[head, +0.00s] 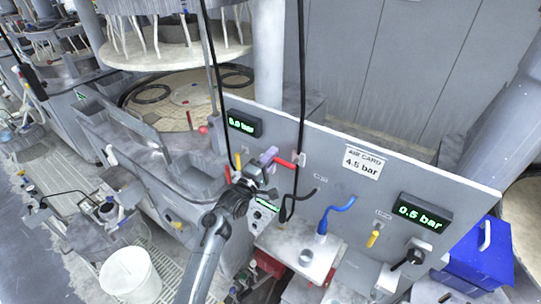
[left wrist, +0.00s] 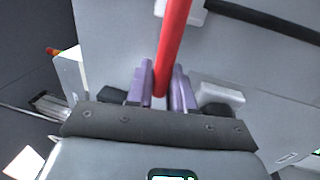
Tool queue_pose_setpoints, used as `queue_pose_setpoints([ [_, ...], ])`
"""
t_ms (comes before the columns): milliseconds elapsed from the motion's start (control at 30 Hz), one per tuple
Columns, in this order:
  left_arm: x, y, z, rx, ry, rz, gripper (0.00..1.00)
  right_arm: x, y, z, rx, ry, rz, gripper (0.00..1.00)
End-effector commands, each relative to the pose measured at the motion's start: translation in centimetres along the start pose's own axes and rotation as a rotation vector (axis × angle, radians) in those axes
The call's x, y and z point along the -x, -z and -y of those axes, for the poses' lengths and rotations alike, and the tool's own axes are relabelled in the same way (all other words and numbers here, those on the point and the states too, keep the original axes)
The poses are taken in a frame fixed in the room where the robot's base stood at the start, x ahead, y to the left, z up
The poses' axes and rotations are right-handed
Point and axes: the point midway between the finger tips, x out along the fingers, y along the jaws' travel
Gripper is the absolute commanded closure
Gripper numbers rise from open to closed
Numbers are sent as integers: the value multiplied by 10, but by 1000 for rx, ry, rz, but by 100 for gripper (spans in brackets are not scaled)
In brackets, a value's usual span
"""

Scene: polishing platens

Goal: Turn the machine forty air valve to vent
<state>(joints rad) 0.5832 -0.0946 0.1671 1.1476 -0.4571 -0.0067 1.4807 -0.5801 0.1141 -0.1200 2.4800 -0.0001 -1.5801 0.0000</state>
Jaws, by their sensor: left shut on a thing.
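A red lever handle (head: 284,163) sticks out from the grey valve panel (head: 330,140), next to a small white plate. My left gripper (head: 268,157) is at this lever, its purple fingers closed around it. In the left wrist view the red lever (left wrist: 173,45) runs up from between the purple fingers (left wrist: 161,88) of the left gripper. The lever's far end and pivot are partly out of that view. I cannot read a machine number beside it. My right gripper is not in view.
A card (head: 363,162) reads 4.5 bar; the right display (head: 425,213) reads 0.5 bar. A blue box (head: 481,255) stands at right.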

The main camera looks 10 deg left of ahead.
Motion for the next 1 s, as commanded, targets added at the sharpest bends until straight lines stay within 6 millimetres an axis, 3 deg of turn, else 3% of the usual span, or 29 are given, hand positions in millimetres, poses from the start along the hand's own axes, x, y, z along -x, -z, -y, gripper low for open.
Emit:
queue_pose_setpoints([
  [467, 1, 0, 2, 16, 2, -4, 100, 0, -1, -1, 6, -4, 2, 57],
  [500, 1, 0, 2, 16, 2, -4, 75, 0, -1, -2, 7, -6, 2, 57],
  [600, 1, 0, 2, 16, 2, -4, 60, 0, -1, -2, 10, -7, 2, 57],
  [1000, 4, 0, 2, 14, 0, -3, 60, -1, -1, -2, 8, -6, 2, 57],
])
